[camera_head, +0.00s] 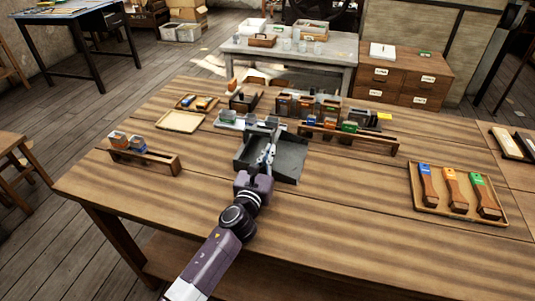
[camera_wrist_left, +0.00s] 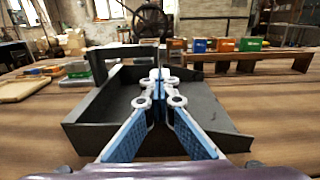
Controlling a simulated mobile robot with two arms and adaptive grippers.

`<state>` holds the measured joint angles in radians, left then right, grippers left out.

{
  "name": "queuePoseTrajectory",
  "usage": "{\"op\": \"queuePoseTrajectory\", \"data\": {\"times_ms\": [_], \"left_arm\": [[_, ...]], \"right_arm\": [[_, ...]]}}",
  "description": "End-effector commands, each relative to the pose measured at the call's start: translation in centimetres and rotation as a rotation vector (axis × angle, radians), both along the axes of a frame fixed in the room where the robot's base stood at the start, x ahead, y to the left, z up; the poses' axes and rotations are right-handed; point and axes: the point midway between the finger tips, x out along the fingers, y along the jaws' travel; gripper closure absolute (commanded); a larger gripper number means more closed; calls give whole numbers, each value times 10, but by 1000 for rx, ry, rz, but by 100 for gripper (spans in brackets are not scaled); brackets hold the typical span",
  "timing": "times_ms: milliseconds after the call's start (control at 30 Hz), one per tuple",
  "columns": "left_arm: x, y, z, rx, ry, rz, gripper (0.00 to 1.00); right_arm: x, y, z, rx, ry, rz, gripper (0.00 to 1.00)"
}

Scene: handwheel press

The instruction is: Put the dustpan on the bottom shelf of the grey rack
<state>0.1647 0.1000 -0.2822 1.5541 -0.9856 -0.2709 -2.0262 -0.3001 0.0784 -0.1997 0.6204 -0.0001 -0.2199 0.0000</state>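The dustpan (camera_head: 286,164) is a dark grey, open pan with low side walls, on the wooden table near its middle. It fills the middle of the left wrist view (camera_wrist_left: 205,105). My left gripper (camera_head: 268,153) reaches over the pan from the near side. In the left wrist view its blue-and-white fingers (camera_wrist_left: 160,76) come together in front of the pan's back wall. They look shut; whether a thin edge is between the tips is hidden. My right gripper is not in view. I cannot make out a grey rack in either view.
Wooden racks with coloured blocks (camera_head: 352,138) stand close behind the dustpan. Another block rack (camera_head: 146,158) stands at left, beside a shallow tray (camera_head: 180,122). A tray of brushes (camera_head: 461,213) lies at right. The near and right-middle tabletop is clear.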

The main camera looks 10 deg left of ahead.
Motion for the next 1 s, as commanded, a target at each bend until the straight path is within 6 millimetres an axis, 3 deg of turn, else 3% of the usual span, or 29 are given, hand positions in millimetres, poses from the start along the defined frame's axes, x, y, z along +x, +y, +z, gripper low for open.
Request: {"op": "queuePoseTrajectory", "data": {"times_ms": [167,400,600,800,1000], "left_arm": [[1,1,30,5,-5,0,100],[1,2,97,8,-10,-1,100],[1,1,150,6,-10,0,100],[1,1,183,3,-8,2,100],[1,1,195,2,-3,1,100]], "right_arm": [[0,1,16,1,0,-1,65],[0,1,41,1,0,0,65],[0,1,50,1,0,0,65],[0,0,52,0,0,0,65],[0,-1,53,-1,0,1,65]]}}
